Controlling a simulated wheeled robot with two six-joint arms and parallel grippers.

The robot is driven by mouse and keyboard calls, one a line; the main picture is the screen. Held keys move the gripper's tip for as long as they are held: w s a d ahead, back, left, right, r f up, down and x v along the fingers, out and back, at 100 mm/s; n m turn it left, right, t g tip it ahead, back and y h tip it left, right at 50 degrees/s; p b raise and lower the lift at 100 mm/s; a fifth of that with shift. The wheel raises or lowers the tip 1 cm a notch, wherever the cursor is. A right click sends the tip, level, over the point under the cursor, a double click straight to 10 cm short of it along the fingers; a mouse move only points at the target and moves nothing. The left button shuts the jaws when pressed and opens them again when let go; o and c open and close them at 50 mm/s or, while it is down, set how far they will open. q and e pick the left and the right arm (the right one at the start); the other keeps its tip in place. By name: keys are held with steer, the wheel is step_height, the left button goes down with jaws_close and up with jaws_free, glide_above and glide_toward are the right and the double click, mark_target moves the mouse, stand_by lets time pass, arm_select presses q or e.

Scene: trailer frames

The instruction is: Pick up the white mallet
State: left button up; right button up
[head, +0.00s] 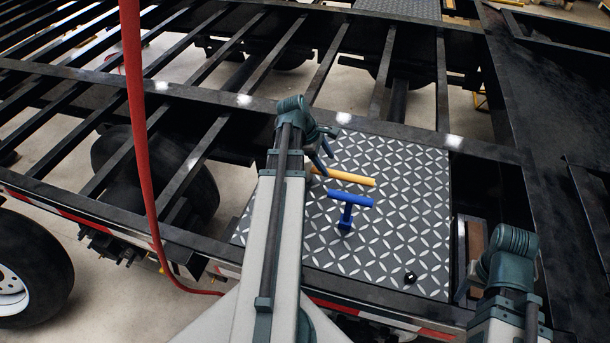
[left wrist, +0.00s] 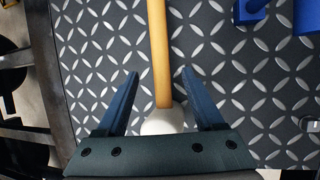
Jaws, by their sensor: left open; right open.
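The mallet's yellow-orange handle (head: 345,177) lies on the patterned metal plate (head: 420,190). In the head view its white head is hidden behind my left gripper (head: 322,160). In the left wrist view the handle (left wrist: 158,50) runs away from me, and part of the white head (left wrist: 165,122) shows at its near end. My left gripper (left wrist: 160,74) is open, with one finger on each side of the mallet and visible gaps to the handle. Only part of my right arm shows at the lower right of the head view; its gripper is not visible.
A blue T-shaped object (head: 350,201) stands on the plate just nearer than the handle. A small black knob (head: 410,277) is near the plate's front right. Dark trailer beams with open gaps surround the plate. A red hose (head: 137,110) hangs at the left.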

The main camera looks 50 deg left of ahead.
mark_target(332, 172)
arm_select(q)
steer(key=shift+f, duration=0.1)
arm_select(e)
steer(key=shift+f, duration=0.1)
arm_select(q)
steer(key=b+x, duration=0.4)
steer(key=x, duration=0.1)
steer(key=shift+f+b, duration=0.2)
steer(key=shift+b, duration=0.2)
arm_select(e)
step_height(332, 172, down, 5)
arm_select(q)
steer(key=shift+r, duration=0.1)
steer(key=shift+c, duration=0.2)
jaws_close()
stand_by(0.6)
